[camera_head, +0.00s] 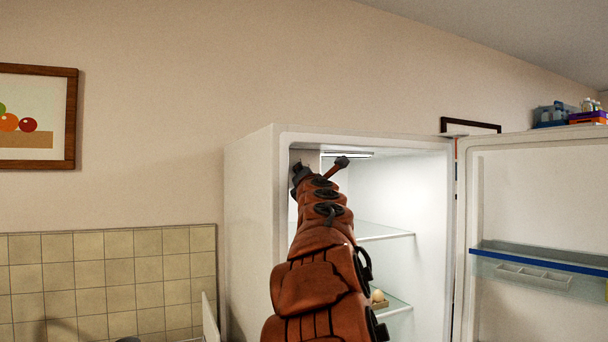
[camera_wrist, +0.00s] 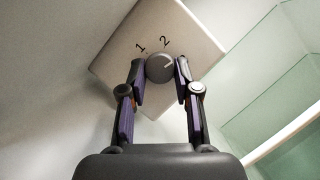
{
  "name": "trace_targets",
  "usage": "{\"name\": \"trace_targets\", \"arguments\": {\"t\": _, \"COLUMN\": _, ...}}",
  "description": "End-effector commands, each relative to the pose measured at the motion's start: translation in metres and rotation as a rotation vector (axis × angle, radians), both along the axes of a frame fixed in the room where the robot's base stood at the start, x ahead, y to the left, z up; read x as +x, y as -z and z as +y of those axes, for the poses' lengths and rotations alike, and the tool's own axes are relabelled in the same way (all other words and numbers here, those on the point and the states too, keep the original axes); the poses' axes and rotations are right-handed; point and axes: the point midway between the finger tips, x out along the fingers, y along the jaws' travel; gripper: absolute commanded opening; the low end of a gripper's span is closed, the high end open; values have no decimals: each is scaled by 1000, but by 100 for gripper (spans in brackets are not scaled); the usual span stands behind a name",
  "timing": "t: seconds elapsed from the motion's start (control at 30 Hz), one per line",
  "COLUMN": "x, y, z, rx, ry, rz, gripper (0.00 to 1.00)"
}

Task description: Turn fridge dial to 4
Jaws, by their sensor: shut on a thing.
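The fridge dial (camera_wrist: 160,68) is a round grey knob with a pale pointer line, on a light square panel (camera_wrist: 178,30). The numbers 1 and 2 show on the panel above the dial in the wrist view. The pointer line slants up and right; other numbers are not visible. My gripper (camera_wrist: 161,72) has one finger on each side of the dial and is shut on it. In the head view my gripper (camera_head: 299,172) reaches into the upper left of the open fridge (camera_head: 252,215), and my arm hides the dial there.
The fridge door (camera_head: 530,215) stands open at the right, with a blue-edged shelf (camera_head: 540,258). Glass shelves (camera_head: 385,231) are inside, a lower one holding a small pale item (camera_head: 377,296). The fridge's left wall is close to my arm.

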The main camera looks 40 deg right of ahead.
Motion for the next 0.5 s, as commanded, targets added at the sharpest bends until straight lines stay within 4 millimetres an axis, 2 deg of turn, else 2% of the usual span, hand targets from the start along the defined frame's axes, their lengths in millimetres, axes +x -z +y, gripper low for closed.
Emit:
{"name": "trace_targets", "arguments": {"t": 0.1, "x": -1, "y": -1, "z": 0, "rx": 0, "ry": 1, "rz": -2, "gripper": 0}}
{"name": "trace_targets", "arguments": {"t": 0.13, "x": -1, "y": -1, "z": 0, "rx": 0, "ry": 1, "rz": -2, "gripper": 32}}
{"name": "trace_targets", "arguments": {"t": 0.37, "x": 0, "y": -1, "z": 0, "rx": -1, "ry": 0, "rz": -1, "gripper": 56}}
{"name": "trace_targets", "arguments": {"t": 0.5, "x": 0, "y": -1, "z": 0, "rx": -1, "ry": -1, "rz": 0, "gripper": 57}}
